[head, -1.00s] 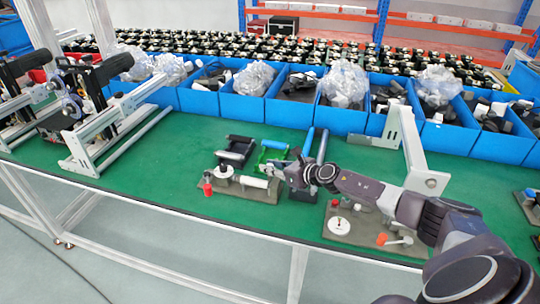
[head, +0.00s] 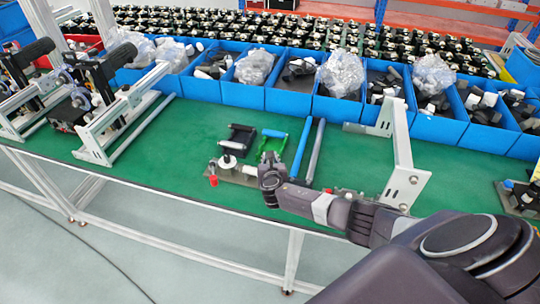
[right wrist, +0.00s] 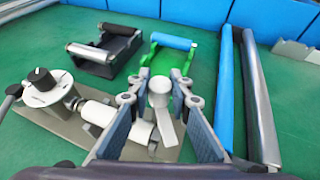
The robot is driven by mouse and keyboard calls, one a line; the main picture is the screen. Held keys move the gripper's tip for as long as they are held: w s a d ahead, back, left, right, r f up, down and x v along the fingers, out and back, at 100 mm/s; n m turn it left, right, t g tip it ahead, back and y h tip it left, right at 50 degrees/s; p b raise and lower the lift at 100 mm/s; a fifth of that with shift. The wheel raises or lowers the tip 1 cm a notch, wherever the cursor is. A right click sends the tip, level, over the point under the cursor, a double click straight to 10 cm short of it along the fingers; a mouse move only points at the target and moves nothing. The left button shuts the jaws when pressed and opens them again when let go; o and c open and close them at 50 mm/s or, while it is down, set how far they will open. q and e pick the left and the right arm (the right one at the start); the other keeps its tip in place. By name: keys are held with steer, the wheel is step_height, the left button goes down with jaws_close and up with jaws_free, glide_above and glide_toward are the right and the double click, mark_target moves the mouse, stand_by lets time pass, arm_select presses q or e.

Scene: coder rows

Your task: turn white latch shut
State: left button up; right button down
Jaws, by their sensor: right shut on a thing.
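The white latch (right wrist: 160,94) is a round white post with a flat lever, in the middle of the right wrist view. It stands at the right end of a grey fixture plate (head: 238,181). My right gripper (right wrist: 161,100) is shut on the latch, with one finger pad on each side of it. In the head view, my right gripper (head: 270,178) is over the right end of the plate and hides the latch. A white cylinder (right wrist: 97,112) lies on the plate left of the fingers. My left gripper is not in view.
A black holder (right wrist: 105,52), a green holder (right wrist: 168,62), a blue bar (right wrist: 226,90) and a grey bar (right wrist: 260,100) lie behind and right of the plate. A black knob (right wrist: 41,78) is at left. Blue bins (head: 290,102) line the back.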

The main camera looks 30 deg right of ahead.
steer(key=shift+w+a+f+m+g+h+b, duration=0.15)
steer(key=shift+m+g+h+b, duration=0.15)
steer(key=shift+m+h, duration=0.15)
steer(key=shift+s+a+f+m+g+h+b, duration=0.1)
steer(key=shift+m+g+h+b, duration=0.1)
steer(key=shift+m+g+h, duration=0.25)
steer(key=m+g+h+b, duration=0.1)
steer(key=m+b, duration=0.1)
steer(key=m+g+h+b, duration=0.1)
steer(key=m+b, duration=0.1)
steer(key=shift+d+g+h+b, duration=0.15)
steer(key=shift+g+h+b, duration=0.15)
steer(key=shift+g, duration=0.05)
steer(key=shift+d+r+m+g+h+b, duration=0.1)
steer(key=shift+r+m+g+h+b, duration=0.15)
steer(key=shift+m+g+h+b, duration=0.45)
steer(key=shift+y, duration=0.3)
steer(key=c, duration=1.7)
jaws_free()
steer(key=shift+c, duration=0.2)
steer(key=v, duration=1.2)
